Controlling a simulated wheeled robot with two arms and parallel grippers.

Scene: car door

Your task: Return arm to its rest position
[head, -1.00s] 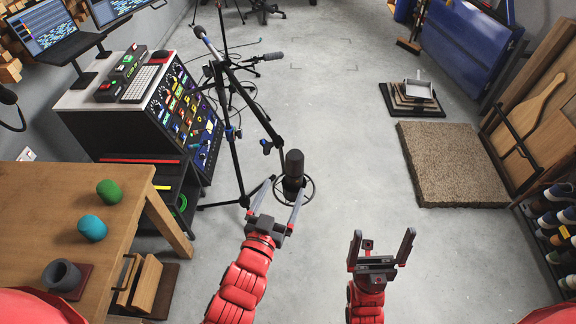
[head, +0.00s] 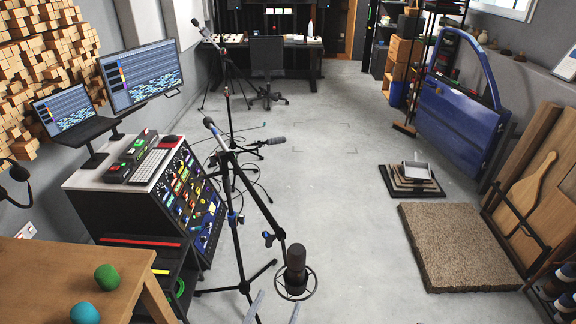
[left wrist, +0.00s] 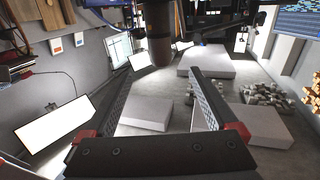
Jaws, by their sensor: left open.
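My left gripper (head: 274,310) shows only as two grey fingertips at the bottom edge of the head view. They are apart, just below the black microphone (head: 296,264) in its round shock mount. In the left wrist view my left gripper (left wrist: 160,98) is open, with nothing between its fingers. A dark cylinder, which looks like the microphone (left wrist: 158,35), hangs beyond the fingertips there. My right gripper is not in the head view.
The tripod mic stand (head: 236,220) stands beside the left gripper. A wooden table (head: 80,280) with green and teal objects and a mixer console (head: 180,200) are on the left. A brown mat (head: 458,245) and blue car door (head: 460,115) are on the right.

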